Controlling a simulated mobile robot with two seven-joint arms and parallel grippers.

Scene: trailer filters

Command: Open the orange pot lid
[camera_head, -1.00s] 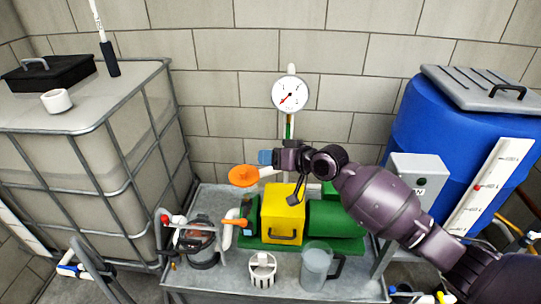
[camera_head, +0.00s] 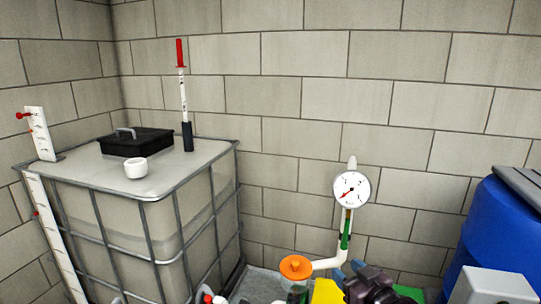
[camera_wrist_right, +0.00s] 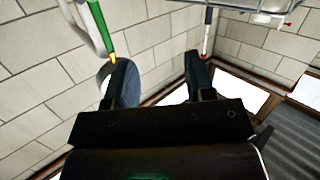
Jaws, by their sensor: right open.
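The orange round lid (camera_head: 296,267) shows at the bottom of the head view, at the left end of a white pipe (camera_head: 328,263). What lies under it is mostly cut off. My right gripper (camera_head: 349,271) is to the right of the lid, apart from it, with its fingers up. It is open and empty. In the right wrist view its two fingers (camera_wrist_right: 162,82) stand wide apart with wall between them, and the lid is not seen. A blue-grey round shape, hard to identify, shows beside the left finger. My left gripper is not in view.
A pressure gauge (camera_head: 352,189) stands on the pipe above my right gripper. A yellow box (camera_head: 327,291) lies just below-left of it. A caged white tank (camera_head: 170,235) stands at left, a blue barrel (camera_head: 490,235) and grey box (camera_head: 492,286) at right.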

